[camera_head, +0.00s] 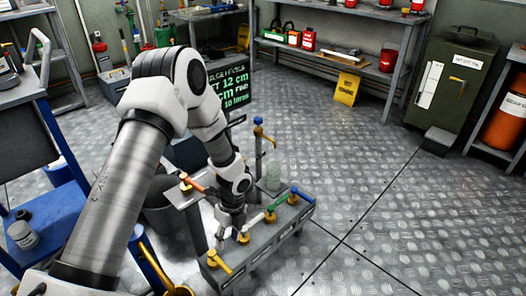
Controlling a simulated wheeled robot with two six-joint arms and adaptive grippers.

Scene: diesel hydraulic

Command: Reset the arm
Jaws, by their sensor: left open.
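My left arm comes in from the left and reaches down to the grey valve bench in the middle. My left gripper (232,222) is at the arm's lower end, pointing down, just above or at the row of valves; whether it touches one I cannot tell. The valve bench (262,246) carries a yellow-handled valve (219,262), a white-handled one (254,221), a green-handled one (278,202) and a blue-handled one (301,194). An orange-red lever (193,183) is left of the gripper. My right gripper is not in view.
A blue cart (45,225) stands at the left. A dark sign with green writing (232,88) is behind the arm. A yellow floor sign (346,88) stands before the back shelf (335,66). A green cabinet (450,80) is at the right. The metal floor (390,200) right of the bench is clear.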

